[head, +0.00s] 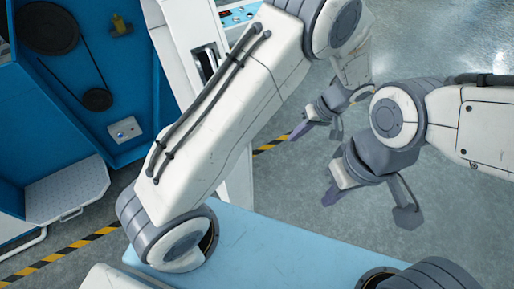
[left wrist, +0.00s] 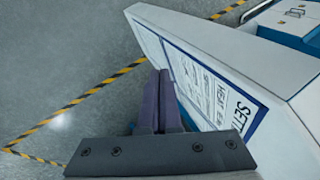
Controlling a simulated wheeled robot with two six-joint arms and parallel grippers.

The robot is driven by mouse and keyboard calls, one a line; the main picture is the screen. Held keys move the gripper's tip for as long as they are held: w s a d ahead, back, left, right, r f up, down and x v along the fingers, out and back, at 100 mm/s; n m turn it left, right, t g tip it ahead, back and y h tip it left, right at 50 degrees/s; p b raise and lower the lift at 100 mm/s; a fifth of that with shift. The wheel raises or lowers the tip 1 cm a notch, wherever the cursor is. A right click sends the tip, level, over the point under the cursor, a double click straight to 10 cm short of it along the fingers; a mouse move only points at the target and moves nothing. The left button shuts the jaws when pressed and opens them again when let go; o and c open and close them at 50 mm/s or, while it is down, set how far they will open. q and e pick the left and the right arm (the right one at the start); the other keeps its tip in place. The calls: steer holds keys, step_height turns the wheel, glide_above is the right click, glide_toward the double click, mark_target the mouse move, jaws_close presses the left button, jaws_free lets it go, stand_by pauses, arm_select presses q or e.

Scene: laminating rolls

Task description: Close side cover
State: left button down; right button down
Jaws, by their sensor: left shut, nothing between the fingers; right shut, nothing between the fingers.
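The side cover is a tall white panel (head: 178,42) standing open beside the blue machine (head: 125,75), whose belt and pulleys are exposed. In the left wrist view the cover (left wrist: 285,135) shows a blue-bordered label with settings text on its face. My left gripper (head: 300,130) is shut and empty, to the right of the cover. In the left wrist view its purple fingers (left wrist: 156,85) lie together alongside the labelled face; I cannot tell whether they touch it. My right gripper (head: 330,196) is shut and empty over open floor, further right. My left arm hides part of the cover.
A light blue surface (head: 265,245) lies at the bottom, near my arm bases. A grey tread-plate step (head: 68,192) sits at the machine's lower left. Yellow-black tape (head: 60,256) marks the grey floor. The floor at right is clear.

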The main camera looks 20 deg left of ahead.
arm_select(q)
steer(key=w+a+f+n+y, duration=0.2)
steer(key=w+a+f+n, duration=0.2)
steer(key=f, duration=0.5)
steer(key=s+a+f+p, duration=0.4)
steer(key=a+f+p, duration=0.1)
steer(key=a+f, duration=0.3)
steer(key=shift+s+a+f+n+p, duration=0.2)
steer(key=shift+s+a+n+p, duration=0.05)
steer(key=shift+n+p, duration=0.15)
